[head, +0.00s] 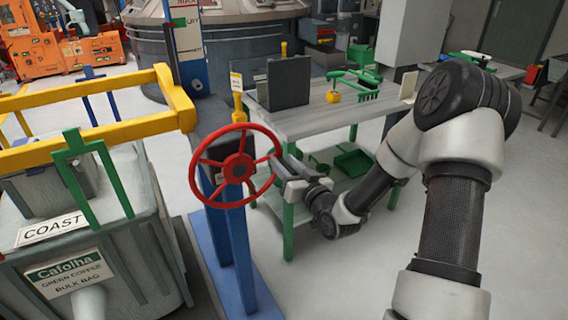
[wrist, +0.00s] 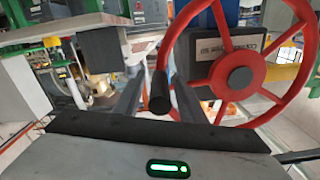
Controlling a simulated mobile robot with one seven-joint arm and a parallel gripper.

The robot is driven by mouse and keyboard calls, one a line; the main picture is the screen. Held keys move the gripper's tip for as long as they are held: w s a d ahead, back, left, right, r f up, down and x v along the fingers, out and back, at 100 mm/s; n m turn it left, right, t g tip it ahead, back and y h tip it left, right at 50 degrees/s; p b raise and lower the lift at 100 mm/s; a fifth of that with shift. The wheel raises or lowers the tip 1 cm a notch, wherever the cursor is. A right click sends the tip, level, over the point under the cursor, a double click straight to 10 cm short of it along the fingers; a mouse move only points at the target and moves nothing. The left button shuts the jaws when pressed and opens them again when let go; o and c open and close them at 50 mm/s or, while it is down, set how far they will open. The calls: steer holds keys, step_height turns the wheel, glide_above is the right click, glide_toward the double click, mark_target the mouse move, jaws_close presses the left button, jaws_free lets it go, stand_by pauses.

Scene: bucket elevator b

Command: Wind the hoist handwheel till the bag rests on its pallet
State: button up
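The red handwheel (head: 238,168) stands upright on a blue post. In the wrist view the wheel (wrist: 240,77) fills the upper right, with its dark handle (wrist: 160,93) pointing towards me. My gripper (head: 283,170) is at the wheel's right rim. In the wrist view my gripper (wrist: 161,88) has its fingers apart, one on each side of the handle, with gaps showing. The grey bulk bag (head: 130,250), labelled Cafolha green coffee, is at lower left under a yellow frame (head: 110,131), with green loops (head: 92,165) up to the frame. The bag's underside and pallet are hidden.
A workbench (head: 325,116) with green tools and a dark box stands just behind the wheel and my gripper. A blue base plate (head: 262,295) lies under the post. Orange machinery (head: 50,50) is at the back left. Some floor is clear at right.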

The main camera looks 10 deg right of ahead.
jaws_close()
steer(key=shift+d, duration=0.1)
